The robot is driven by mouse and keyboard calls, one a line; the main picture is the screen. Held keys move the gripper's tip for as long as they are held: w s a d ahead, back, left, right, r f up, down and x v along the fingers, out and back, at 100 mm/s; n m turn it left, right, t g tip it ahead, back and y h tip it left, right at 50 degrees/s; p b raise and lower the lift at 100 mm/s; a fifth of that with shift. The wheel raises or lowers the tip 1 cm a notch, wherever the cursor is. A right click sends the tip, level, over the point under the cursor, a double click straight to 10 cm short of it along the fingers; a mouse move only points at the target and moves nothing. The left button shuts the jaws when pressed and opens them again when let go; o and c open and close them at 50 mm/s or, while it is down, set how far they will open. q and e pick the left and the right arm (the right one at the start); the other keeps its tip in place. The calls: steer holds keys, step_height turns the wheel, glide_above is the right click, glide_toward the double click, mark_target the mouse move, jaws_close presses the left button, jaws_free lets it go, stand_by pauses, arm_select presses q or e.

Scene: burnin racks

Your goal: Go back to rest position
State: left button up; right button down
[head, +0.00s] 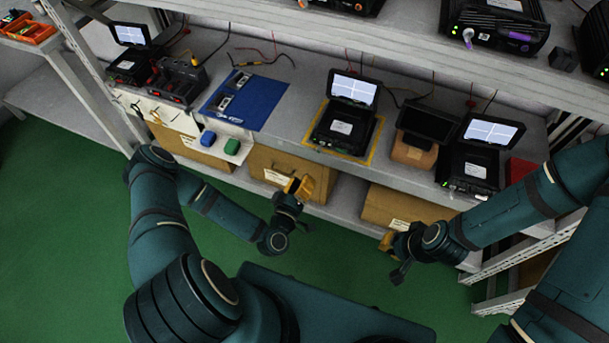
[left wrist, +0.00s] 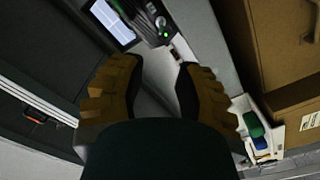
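My left gripper (head: 299,187) hangs in front of the rack, below the edge of the middle shelf and near a cardboard box. In the left wrist view its two ribbed yellow-brown fingers (left wrist: 158,75) stand apart with nothing held between them. My right gripper (head: 388,242) is in front of the lower shelf, at the left end of another cardboard box. Its fingers show small and from the side, so I cannot tell whether they are open. No held object shows at it.
Cardboard boxes (head: 397,208) sit below. The green floor (head: 60,220) is open at left.

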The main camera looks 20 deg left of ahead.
stand_by(0.5)
arm_select(q)
steer(key=s+d+f+m+g+h, duration=0.2)
steer(key=d+m+g+h, duration=0.35)
steer(key=d+g, duration=0.2)
steer(key=s+r+m+g+y, duration=0.1)
steer(key=s+r+g+y, duration=0.1)
steer(key=s+r+g, duration=0.3)
steer(key=s+g, duration=0.3)
steer(key=s, duration=0.1)
steer(key=shift+d+m, duration=0.2)
steer(key=shift+m, duration=0.15)
steer(key=shift+g, duration=0.25)
